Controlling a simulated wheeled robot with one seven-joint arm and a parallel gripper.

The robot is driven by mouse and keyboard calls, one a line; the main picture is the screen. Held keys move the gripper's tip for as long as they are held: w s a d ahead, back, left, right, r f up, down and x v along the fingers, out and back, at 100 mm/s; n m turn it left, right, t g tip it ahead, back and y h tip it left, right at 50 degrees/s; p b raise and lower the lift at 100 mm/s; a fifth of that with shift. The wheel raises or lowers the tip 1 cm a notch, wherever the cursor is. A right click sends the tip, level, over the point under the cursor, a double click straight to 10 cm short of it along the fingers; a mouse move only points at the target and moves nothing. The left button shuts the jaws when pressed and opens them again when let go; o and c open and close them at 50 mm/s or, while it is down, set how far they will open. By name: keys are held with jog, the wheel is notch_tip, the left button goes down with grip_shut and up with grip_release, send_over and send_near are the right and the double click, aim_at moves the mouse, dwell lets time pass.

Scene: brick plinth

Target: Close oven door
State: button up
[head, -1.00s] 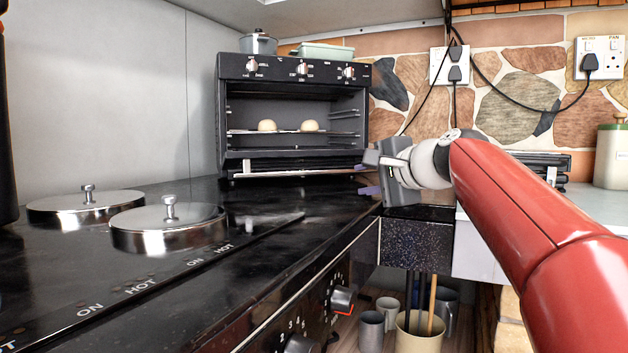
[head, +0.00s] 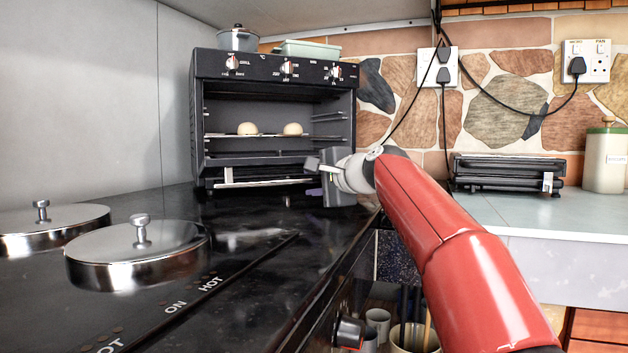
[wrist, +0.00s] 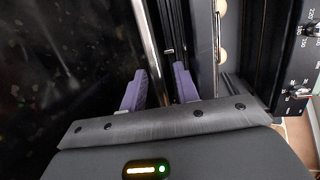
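The black oven (head: 275,65) stands on the dark counter, with two pale buns (head: 293,128) on its inside rack. Its door is folded down, and the silver handle bar (head: 240,184) runs low across the front. In the head view my gripper (head: 313,177) is at the right end of the door, partly covering it. In the wrist view my gripper (wrist: 159,72) has its two purple fingers apart. The handle bar (wrist: 147,38) runs down the picture into the gap between them. I cannot tell whether a finger touches it.
The hob's metal lids (head: 138,255) stand on the counter at left. The grey side wall (head: 80,100) is left of the oven. A pot (head: 238,40) and a green tray (head: 305,49) sit on top. A black appliance (head: 507,172) and a canister (head: 604,160) stand at right.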

jog(key=shift+w, duration=0.1)
grip_shut()
jog(key=shift+a, duration=0.1)
